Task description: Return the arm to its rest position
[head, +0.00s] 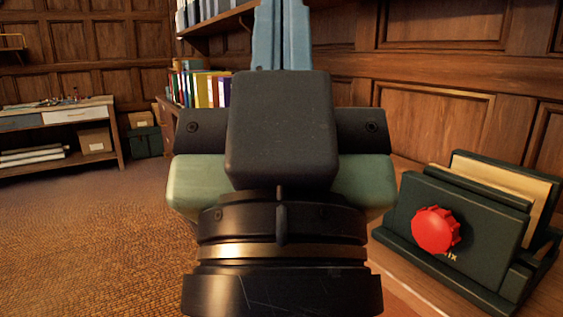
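My gripper (283,20) is at the top middle of the head view, seen from behind along my arm. Its two pale blue fingers stand side by side, pressed together with only a thin line between them. Their tips run past the top edge of the picture. I see nothing held between the parts that show. My dark wrist and pale green housing fill the middle of the view and hide what lies behind them.
A dark green rack of folders (462,218) with a red seal (435,230) stands on a wooden surface at right, close to my arm. Colourful books (205,88) are behind. A workbench (60,115) stands far left. Carpet (90,230) at left is clear.

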